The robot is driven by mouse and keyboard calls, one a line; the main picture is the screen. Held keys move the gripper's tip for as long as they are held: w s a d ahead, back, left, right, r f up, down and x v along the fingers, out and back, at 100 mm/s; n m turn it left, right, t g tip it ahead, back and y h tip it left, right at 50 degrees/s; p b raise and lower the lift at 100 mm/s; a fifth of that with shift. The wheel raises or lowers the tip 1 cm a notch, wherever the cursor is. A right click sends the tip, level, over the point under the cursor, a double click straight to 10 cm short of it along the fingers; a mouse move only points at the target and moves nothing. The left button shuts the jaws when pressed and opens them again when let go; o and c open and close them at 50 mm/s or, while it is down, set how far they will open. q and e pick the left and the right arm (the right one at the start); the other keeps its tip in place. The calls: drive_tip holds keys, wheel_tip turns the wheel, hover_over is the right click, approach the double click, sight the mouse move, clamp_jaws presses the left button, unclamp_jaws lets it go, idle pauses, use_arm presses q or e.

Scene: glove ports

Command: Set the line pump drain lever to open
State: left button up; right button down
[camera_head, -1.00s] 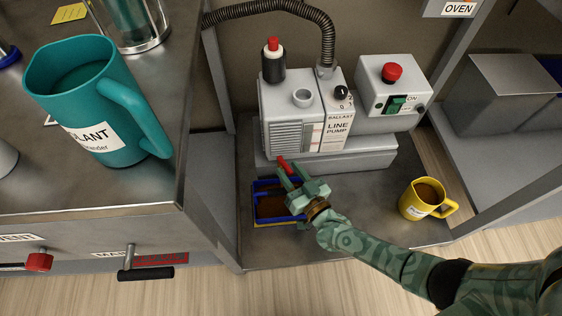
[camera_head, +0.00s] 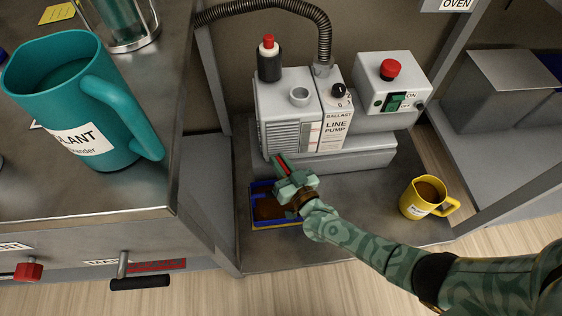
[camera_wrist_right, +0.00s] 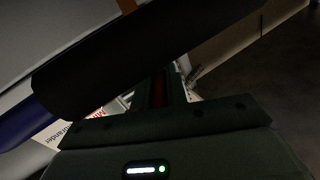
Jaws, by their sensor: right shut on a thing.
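The grey line pump (camera_head: 290,127) stands on a grey plinth, with its label facing me. The red drain lever (camera_head: 283,171) is at the pump's lower front, mostly covered by my fingers. My right gripper (camera_head: 280,165) is shut on the red lever. The lever also shows as a dark red strip (camera_wrist_right: 158,90) between the fingers in the right wrist view, which is dark. The lever's pivot and any open or closed markings are hidden or too small to read. My left gripper is not in view.
A blue and yellow tray (camera_head: 261,188) with brown contents lies below my right gripper. A yellow mug (camera_head: 418,199) stands to the right. A control box with a red button (camera_head: 390,70) is beside the pump. A teal jug (camera_head: 75,105) stands on the left counter.

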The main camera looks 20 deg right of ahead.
drive_tip(key=m+h, duration=0.2)
drive_tip(key=shift+a+h, duration=0.15)
drive_tip(key=shift+h, duration=0.25)
drive_tip(key=shift+m+h, duration=0.3)
drive_tip(key=shift+h, duration=0.3)
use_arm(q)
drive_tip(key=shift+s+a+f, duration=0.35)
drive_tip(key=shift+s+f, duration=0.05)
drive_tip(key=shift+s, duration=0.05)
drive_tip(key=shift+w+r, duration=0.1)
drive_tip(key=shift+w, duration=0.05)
use_arm(e)
drive_tip(key=c, duration=1.4)
unclamp_jaws()
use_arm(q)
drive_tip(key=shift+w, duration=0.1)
